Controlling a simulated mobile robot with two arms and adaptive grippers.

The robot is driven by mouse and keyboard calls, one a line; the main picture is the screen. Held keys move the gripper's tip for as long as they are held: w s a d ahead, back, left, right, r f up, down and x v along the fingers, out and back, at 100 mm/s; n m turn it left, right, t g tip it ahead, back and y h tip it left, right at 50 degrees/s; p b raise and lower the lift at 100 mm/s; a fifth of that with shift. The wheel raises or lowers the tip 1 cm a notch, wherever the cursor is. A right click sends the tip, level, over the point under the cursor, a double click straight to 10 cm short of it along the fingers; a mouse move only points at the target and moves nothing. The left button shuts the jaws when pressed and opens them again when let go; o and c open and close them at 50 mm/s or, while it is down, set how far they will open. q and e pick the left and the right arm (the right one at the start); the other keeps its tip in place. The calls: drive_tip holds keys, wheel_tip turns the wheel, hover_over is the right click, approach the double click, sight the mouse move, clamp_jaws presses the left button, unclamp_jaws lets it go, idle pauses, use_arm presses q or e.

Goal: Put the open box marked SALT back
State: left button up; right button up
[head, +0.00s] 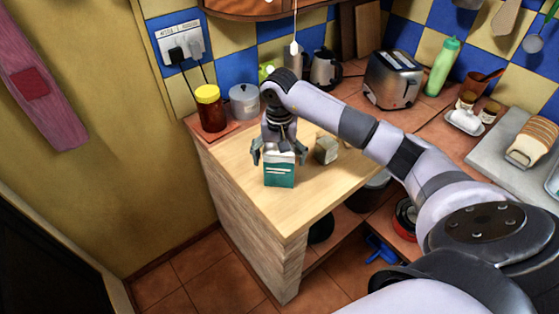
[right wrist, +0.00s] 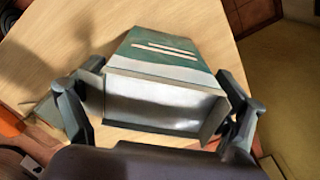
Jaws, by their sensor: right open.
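A teal box (head: 280,173) with pale lines stands on the wooden counter top (head: 310,205); its lettering is not readable. In the right wrist view the box (right wrist: 178,48) has its top open with pale flaps spread, and a white inside shows. My right gripper (head: 279,154) is over the top of the box, open, with one finger on each side. In the right wrist view the fingers of my right gripper (right wrist: 158,112) flank the flaps; whether they touch is unclear. My left gripper is not in view.
A small greyish block-like item (head: 326,150) stands just right of the box. A yellow-lidded jar (head: 210,108) and a metal canister (head: 244,102) stand at the back left. A toaster (head: 393,80) and a green bottle (head: 442,66) stand at the back right. The counter's front is clear.

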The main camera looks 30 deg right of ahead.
wheel_tip(320, 180, up, 10)
drive_tip(key=b, duration=0.2)
drive_tip(key=shift+f+b, duration=0.1)
drive_tip(key=shift+b, duration=0.25)
drive_tip(key=shift+r, duration=0.55)
